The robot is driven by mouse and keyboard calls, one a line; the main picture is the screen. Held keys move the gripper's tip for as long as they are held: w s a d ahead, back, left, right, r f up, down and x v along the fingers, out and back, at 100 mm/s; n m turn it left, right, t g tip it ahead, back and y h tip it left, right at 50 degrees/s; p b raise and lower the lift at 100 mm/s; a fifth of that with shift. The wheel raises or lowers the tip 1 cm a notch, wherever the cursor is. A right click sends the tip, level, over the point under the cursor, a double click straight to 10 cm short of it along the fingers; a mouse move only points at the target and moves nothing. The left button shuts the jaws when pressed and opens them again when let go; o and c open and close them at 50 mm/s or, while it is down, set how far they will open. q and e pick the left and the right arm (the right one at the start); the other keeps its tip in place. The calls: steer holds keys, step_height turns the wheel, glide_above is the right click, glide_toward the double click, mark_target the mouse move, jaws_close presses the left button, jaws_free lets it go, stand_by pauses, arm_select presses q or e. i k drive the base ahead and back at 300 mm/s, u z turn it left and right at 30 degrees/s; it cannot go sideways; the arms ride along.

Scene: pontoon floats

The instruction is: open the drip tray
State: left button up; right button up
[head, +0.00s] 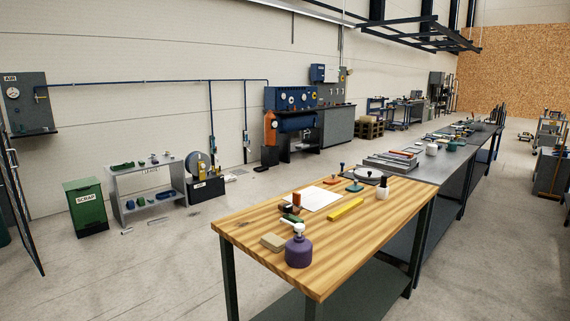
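No drip tray can be told for certain in the head view. A blue bench unit with gauges (290,98) stands against the back wall, with an orange part at its left and a dark open space below. Any tray there is too small to make out. Neither of my grippers is in view.
A wooden-topped table (330,259) stands in front with a purple bottle (299,251), a yellow bar (345,209) and a white sheet (316,198). A green scrap bin (86,207) and a grey shelf (148,168) stand at left. The floor between is mostly clear.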

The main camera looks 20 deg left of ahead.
mark_target(388, 163)
steer(key=u, duration=0.3)
steer(key=k, duration=0.55)
steer(key=u, duration=1.15)
steer(key=i, duration=3.65)
steer(key=z, duration=0.35)
steer(key=i, duration=1.25)
steer(key=z, duration=1.3)
steer(key=i, duration=1)
steer(key=z, duration=1.1)
steer(key=i, duration=0.5)
steer(key=u, duration=0.25)
steer(key=k, duration=0.55)
steer(key=u, duration=0.9)
steer(key=k, duration=0.75)
steer(key=u, duration=0.65)
